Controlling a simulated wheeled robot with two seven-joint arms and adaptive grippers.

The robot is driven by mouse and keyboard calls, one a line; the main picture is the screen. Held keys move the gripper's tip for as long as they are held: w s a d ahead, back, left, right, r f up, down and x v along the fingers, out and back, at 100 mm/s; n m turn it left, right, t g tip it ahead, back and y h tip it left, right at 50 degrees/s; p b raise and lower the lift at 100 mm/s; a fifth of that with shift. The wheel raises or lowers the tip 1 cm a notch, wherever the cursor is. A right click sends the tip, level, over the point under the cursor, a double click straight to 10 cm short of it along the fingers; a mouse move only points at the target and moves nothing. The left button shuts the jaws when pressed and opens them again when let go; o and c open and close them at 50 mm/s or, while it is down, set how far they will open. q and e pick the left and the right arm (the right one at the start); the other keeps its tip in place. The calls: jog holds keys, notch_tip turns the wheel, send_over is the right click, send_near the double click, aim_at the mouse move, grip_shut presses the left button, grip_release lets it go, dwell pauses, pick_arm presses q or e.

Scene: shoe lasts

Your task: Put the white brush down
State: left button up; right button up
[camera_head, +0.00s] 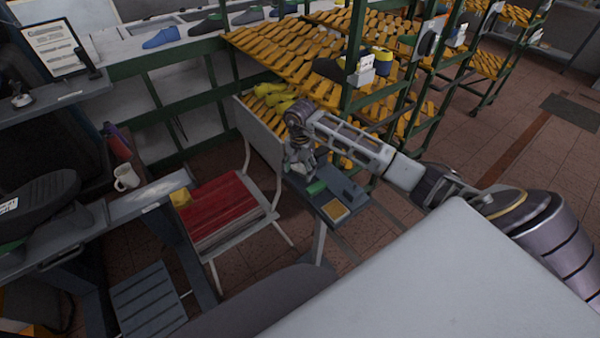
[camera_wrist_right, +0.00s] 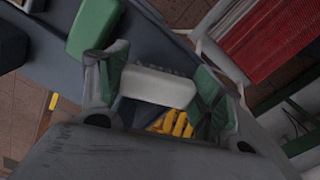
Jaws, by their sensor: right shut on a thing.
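The white brush (camera_wrist_right: 157,86) shows in the right wrist view as a pale block with a row of bristles on its far side. My right gripper (camera_wrist_right: 160,88) is shut on it, with a green-padded finger at each end. In the head view my right gripper (camera_head: 299,166) is at the far left end of a small blue-grey table (camera_head: 352,203). The brush is mostly hidden there by the gripper. I cannot tell whether the brush touches the table top. My left gripper is not in view.
A green block (camera_head: 316,187) lies on the table close to the gripper; it also shows in the wrist view (camera_wrist_right: 94,26). A yellow-brown pad (camera_head: 335,209) lies nearer me. A chair with a red seat (camera_head: 222,205) stands left. A rack with yellow lasts (camera_head: 290,50) stands behind.

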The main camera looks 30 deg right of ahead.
aim_at(300, 172)
notch_tip(300, 172, down, 2)
jog(key=shift+f, duration=0.1)
jog(key=shift+f, duration=0.25)
dwell(0.4)
jog(key=shift+s+f+b, duration=0.15)
jog(key=shift+b, duration=0.15)
